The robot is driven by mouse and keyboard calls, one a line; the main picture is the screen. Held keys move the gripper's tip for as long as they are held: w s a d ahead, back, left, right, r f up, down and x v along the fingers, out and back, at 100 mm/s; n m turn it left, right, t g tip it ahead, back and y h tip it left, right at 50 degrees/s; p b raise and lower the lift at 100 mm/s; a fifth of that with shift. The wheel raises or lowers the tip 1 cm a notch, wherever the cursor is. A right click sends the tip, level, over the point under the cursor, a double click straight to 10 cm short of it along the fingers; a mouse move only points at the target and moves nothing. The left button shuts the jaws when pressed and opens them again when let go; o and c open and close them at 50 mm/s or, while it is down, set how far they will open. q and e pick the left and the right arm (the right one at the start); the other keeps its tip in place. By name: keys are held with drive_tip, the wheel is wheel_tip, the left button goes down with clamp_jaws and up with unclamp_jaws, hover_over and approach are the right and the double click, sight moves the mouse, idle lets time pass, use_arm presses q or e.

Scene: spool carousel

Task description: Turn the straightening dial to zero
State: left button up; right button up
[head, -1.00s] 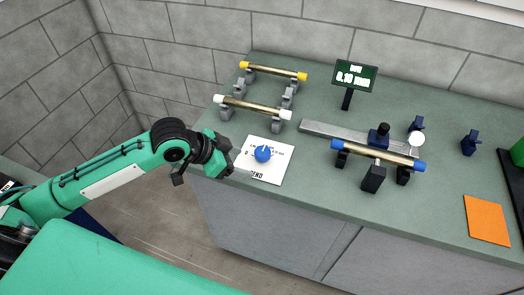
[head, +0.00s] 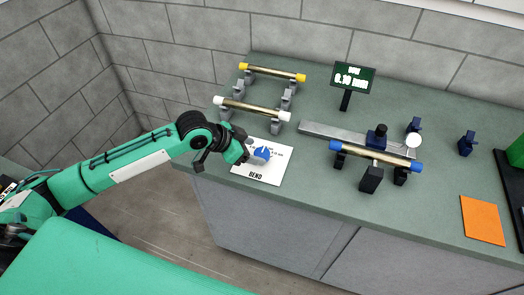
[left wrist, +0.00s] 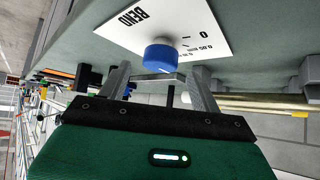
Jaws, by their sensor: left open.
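The straightening dial is a blue knob (head: 262,152) on a white card (head: 258,172) marked BEND, on the green-grey worktop. In the left wrist view the blue knob (left wrist: 161,56) sits just ahead of the fingers, beside a printed 0 and a 0.05 mm mark. My left gripper (head: 245,154) is open, at the left side of the knob in the head view. In the left wrist view its two fingers (left wrist: 160,82) are spread with the knob just beyond their tips; I cannot tell whether they touch it. My right gripper is not in view.
A display (head: 354,76) reads about 0.10 mm. Rods with yellow (head: 275,72) and white ends (head: 252,109) rest on grey stands behind the dial. A blue-ended rod (head: 376,155) lies on supports to the right. An orange pad (head: 482,220) lies at far right.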

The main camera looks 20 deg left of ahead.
sight(260, 153)
use_arm(q)
drive_tip(key=shift+x, duration=2.3)
drive_tip(key=shift+p, duration=0.3)
drive_tip(key=c, duration=1)
